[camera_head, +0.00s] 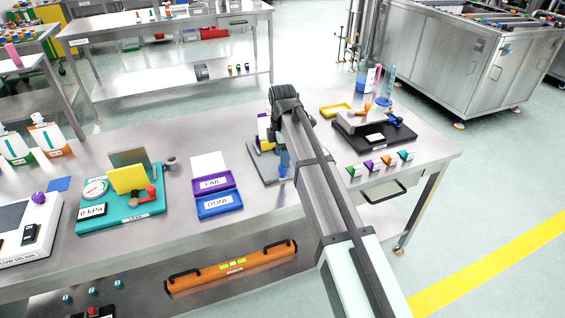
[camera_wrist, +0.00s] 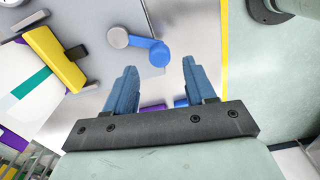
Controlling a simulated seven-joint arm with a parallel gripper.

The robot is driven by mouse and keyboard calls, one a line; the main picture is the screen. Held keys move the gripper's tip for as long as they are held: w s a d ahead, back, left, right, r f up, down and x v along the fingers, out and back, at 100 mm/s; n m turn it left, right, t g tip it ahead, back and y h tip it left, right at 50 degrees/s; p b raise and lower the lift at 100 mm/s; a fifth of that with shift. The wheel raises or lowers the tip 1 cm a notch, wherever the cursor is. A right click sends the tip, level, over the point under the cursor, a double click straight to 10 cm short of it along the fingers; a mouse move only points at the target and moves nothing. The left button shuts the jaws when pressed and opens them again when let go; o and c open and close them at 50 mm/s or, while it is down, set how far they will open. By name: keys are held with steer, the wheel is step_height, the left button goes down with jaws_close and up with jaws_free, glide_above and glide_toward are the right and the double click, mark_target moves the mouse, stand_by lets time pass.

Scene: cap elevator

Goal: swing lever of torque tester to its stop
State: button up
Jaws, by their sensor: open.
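A grey plate (camera_head: 262,174), which I take to be the torque tester's base, lies on the bench under my gripper. It carries a yellow block (camera_head: 254,145), also seen in the wrist view (camera_wrist: 52,56). A short lever (camera_wrist: 138,46) with a blue round end and a grey round end shows in the wrist view. My gripper (camera_wrist: 158,64) is open and empty, its blue fingers apart. The blue end appears between the fingertips; I cannot tell whether they touch it. In the head view my gripper (camera_head: 284,165) points down, and my arm hides the lever.
A teal tester (camera_head: 120,212) and purple and blue trays (camera_head: 219,206) stand left on the bench. A black-based device (camera_head: 375,137) and several small coloured holders (camera_head: 371,167) stand right. Bare bench (camera_head: 185,150) lies left of the plate.

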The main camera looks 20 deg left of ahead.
step_height(320, 180, up, 9)
steer(key=shift+r, duration=0.15)
stand_by(0.6)
